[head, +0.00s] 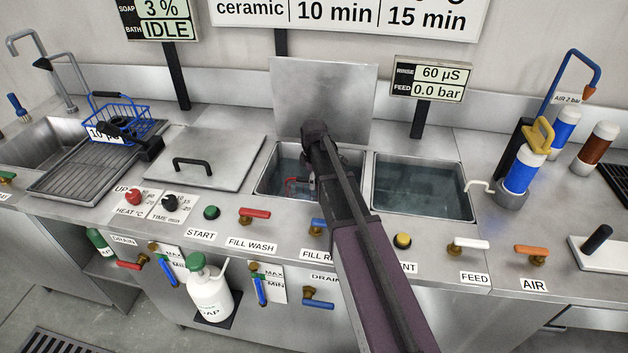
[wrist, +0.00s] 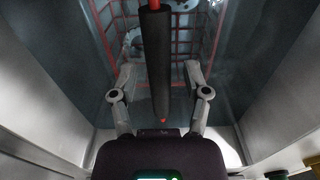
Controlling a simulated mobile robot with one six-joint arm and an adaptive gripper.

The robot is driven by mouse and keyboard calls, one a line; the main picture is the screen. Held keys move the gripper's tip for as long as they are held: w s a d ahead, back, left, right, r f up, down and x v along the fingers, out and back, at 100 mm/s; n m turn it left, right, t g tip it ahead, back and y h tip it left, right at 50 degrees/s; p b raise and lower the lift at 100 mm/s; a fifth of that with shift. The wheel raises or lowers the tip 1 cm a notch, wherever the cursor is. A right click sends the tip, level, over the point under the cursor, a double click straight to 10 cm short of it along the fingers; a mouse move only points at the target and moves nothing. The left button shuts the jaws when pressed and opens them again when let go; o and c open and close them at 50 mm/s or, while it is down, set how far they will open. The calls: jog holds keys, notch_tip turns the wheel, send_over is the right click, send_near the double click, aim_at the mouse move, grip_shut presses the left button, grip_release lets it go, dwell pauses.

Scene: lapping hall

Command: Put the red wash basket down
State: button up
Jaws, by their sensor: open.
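The red wash basket (head: 292,186) is mostly hidden behind my arm in the head view. It sits low in the left of two open water-filled tanks (head: 268,165). In the wrist view its red wire grid (wrist: 102,35) spreads below my gripper (wrist: 159,73). The basket's black handle grip (wrist: 154,50) runs between my two fingers, which stand open on either side of it with gaps. Some grey round parts (wrist: 134,40) show inside the basket. Whether the basket touches the tank floor is hard to tell.
A raised lid (head: 325,95) stands behind the tank. The right tank (head: 425,190) is open and empty of baskets. A closed lid (head: 205,158) covers the tank to the left. A blue basket (head: 122,118) rests on the drain rack (head: 75,180). Valve levers line the front.

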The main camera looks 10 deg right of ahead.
notch_tip(320, 180, up, 12)
jog(key=p, duration=1.1)
jog(key=shift+p, duration=0.4)
jog(key=shift+s, duration=0.1)
dwell(0.4)
jog(key=s+m, duration=0.4)
jog(key=s, duration=0.3)
jog(key=s+m, duration=0.4)
jog(key=s, duration=0.3)
jog(key=s+m, duration=0.4)
jog(key=s, duration=0.3)
jog(key=shift+s+m, duration=0.2)
jog(key=shift+m, duration=0.2)
jog(key=shift+s+m, duration=0.3)
jog(key=shift+s, duration=0.05)
